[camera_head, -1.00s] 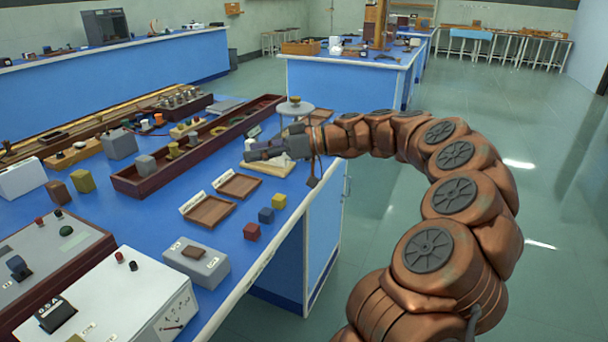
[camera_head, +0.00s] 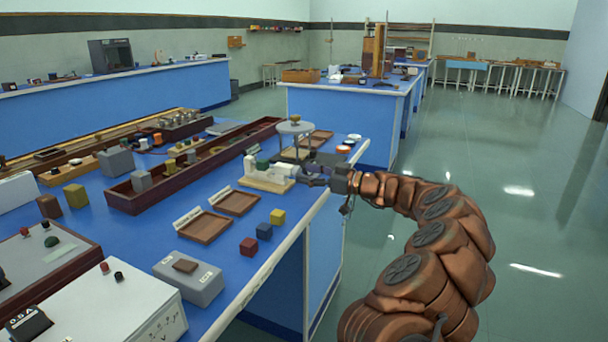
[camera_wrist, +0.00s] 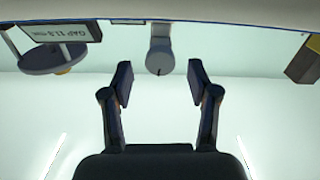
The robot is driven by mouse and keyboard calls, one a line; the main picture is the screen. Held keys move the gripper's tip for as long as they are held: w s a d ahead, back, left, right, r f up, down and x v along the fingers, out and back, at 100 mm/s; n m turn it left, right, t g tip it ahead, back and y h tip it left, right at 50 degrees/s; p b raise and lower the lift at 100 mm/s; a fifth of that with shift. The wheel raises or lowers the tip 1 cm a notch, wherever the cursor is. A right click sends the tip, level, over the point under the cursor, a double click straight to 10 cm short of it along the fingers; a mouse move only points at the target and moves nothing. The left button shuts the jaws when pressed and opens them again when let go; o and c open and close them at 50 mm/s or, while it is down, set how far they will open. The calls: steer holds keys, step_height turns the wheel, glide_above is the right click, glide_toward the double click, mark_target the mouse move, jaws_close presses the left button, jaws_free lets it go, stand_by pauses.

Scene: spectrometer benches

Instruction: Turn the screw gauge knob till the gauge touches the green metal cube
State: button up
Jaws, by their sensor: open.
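The screw gauge (camera_head: 266,182) stands on the blue bench, a pale device on a cream base. The green metal cube (camera_head: 262,165) shows as a small dark green block in its middle. The gauge's grey knob (camera_wrist: 160,52) is at top centre of the wrist view, ahead of my fingertips and about midway between them. A label (camera_wrist: 62,34) there reads about "GAP 11.8 mm". My gripper (camera_head: 312,176) is at the gauge's right end in the head view. In the wrist view my gripper (camera_wrist: 160,85) is open with nothing between its fingers.
A round grey stand (camera_head: 295,128) rises just behind the gauge. Wooden trays (camera_head: 206,227) and small red (camera_head: 249,246), blue (camera_head: 264,231) and yellow (camera_head: 277,216) cubes lie in front. The bench's right edge (camera_head: 300,227) is close; open floor lies beyond it.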

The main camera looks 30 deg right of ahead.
steer(key=shift+x, duration=0.75)
steer(key=shift+c, duration=0.3)
jaws_close()
